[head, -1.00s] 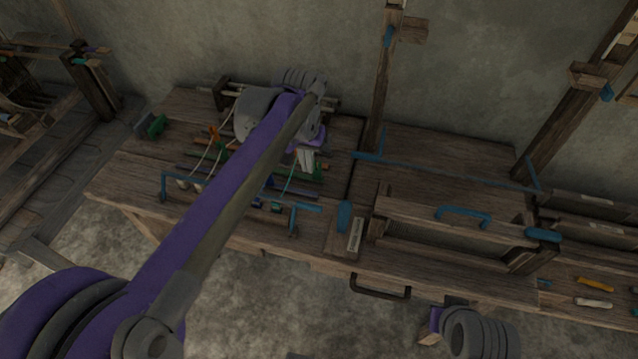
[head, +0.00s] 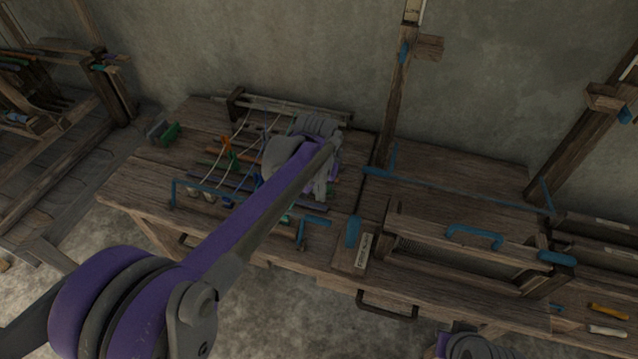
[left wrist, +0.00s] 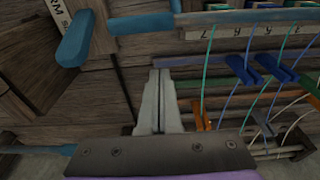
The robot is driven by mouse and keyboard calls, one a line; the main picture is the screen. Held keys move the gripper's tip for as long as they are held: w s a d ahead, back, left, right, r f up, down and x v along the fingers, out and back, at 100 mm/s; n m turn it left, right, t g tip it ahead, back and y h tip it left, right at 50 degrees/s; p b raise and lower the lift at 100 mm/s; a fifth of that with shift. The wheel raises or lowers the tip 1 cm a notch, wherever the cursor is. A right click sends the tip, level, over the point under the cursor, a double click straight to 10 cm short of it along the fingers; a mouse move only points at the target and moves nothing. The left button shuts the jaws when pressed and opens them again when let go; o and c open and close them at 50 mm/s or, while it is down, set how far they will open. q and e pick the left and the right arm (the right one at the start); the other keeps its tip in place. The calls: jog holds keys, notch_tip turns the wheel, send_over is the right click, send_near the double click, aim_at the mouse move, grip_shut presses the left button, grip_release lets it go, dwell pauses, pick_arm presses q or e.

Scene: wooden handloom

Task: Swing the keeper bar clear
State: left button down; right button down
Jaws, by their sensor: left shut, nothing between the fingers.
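My left gripper (head: 322,192) is over the rack of coloured bars on the bench. In the left wrist view its fingers (left wrist: 159,76) are shut together with nothing between them. A blue-ended bar (head: 315,220) runs along the rack's front edge and looks like the keeper bar. Its blue end (left wrist: 145,22) and greyish length lie beyond the fingertips in the left wrist view, apart from them. My arm hides its middle in the head view. A blue paddle-shaped handle (head: 352,230) stands beside that end. My right gripper's fingers are not in view.
Taut cords and coloured clips (left wrist: 245,68) lie close to the left fingers. A wooden frame with a blue handle (head: 474,236) stands to the right on the bench. Upright posts (head: 397,110) rise behind. Bare bench top (head: 455,160) lies at the back right.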

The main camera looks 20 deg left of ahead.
pick_arm(q)
notch_tip(320, 180, down, 2)
jog(key=shift+w+f, duration=0.1)
jog(key=shift+w, duration=0.05)
jog(key=shift+s+r, duration=0.25)
jog(key=shift+s, duration=0.4)
jog(key=shift+s+r, duration=0.2)
jog(key=shift+s, duration=0.5)
jog(key=shift+s+r, duration=0.25)
jog(key=shift+s, duration=0.4)
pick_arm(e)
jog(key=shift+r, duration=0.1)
